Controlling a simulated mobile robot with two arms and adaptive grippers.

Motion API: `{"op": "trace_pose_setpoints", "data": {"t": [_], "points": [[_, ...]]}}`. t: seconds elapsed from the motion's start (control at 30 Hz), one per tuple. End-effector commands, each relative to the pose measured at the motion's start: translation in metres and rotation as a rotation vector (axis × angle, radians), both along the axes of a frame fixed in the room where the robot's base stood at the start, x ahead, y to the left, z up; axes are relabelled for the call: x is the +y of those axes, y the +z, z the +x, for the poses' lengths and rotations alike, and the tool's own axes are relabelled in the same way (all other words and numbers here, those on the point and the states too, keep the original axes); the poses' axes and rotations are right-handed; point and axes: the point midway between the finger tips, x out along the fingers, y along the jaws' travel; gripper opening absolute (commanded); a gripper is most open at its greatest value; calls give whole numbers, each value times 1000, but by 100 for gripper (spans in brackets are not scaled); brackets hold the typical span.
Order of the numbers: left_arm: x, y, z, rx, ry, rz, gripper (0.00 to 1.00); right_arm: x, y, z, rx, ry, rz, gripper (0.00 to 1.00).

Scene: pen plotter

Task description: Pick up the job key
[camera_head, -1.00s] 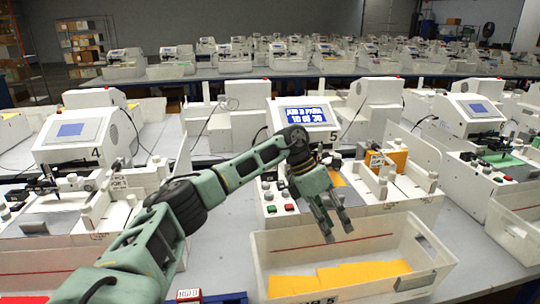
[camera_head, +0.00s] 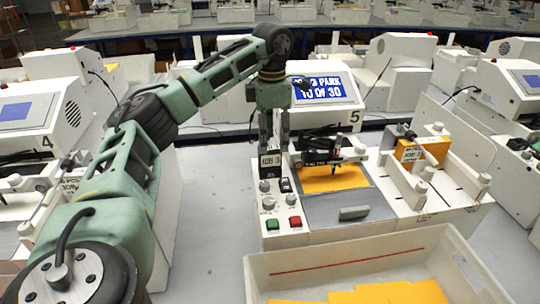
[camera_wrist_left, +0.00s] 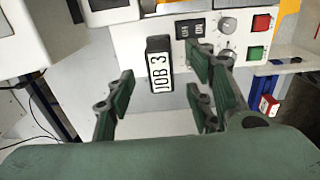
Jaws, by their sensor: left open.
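The job key (camera_head: 270,161) is a small dark block with a white "JOB 3" label at the left end of the station 5 control panel. It also shows in the left wrist view (camera_wrist_left: 158,66), lying between the finger lines. My left gripper (camera_head: 274,146) points down right at the key, its fingers open. In the left wrist view the open fingers (camera_wrist_left: 160,88) stand to either side of the key, and no grip on it shows. My right gripper is in neither view.
Green and red buttons (camera_head: 294,222) and knobs sit just in front of the key. The plotter arm and orange sheet (camera_head: 332,180) are to its right. A white bin (camera_head: 360,250) with orange sheets stands in front. Bare grey table lies to the left.

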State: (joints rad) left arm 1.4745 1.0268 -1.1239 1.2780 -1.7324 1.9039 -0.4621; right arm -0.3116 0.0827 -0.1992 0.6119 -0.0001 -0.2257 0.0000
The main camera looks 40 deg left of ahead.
Motion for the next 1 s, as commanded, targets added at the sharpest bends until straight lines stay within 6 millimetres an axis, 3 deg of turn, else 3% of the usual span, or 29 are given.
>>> {"op": "trace_pose_setpoints", "data": {"t": [0.3, 0.6, 1.0], "points": [[2, -43, -6, 3, 0, 0, 48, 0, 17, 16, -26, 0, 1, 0], [2, -48, -5, 0, 0, -1, 48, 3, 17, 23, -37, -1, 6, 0], [2, -48, -5, -1, 0, -2, 13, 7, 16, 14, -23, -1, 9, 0]]}}
